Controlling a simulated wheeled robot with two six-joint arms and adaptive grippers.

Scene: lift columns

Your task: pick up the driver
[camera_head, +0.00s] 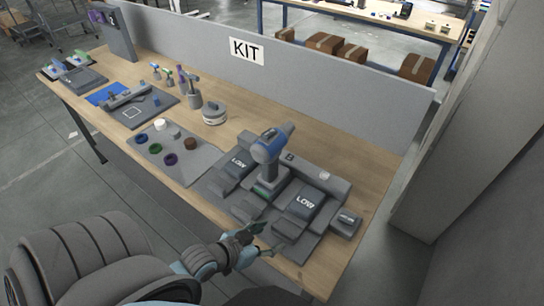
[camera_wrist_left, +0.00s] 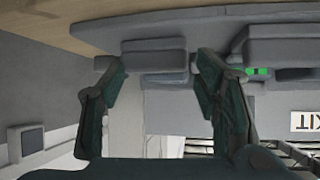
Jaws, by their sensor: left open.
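The driver (camera_head: 270,146), blue and grey, stands upright in a grey dock among the low blocks, its head at the top. My left gripper (camera_head: 268,241) is at the front edge of the table, in front of the driver and apart from it. In the left wrist view my left gripper (camera_wrist_left: 163,68) is open, with a grey block (camera_wrist_left: 153,48) beyond its fingertips and nothing between them. I cannot make out the driver there. My right gripper is not in view.
Grey blocks marked LOW (camera_head: 305,202) flank the driver on a grey base. A grey partition with a KIT sign (camera_head: 247,50) runs along the back.

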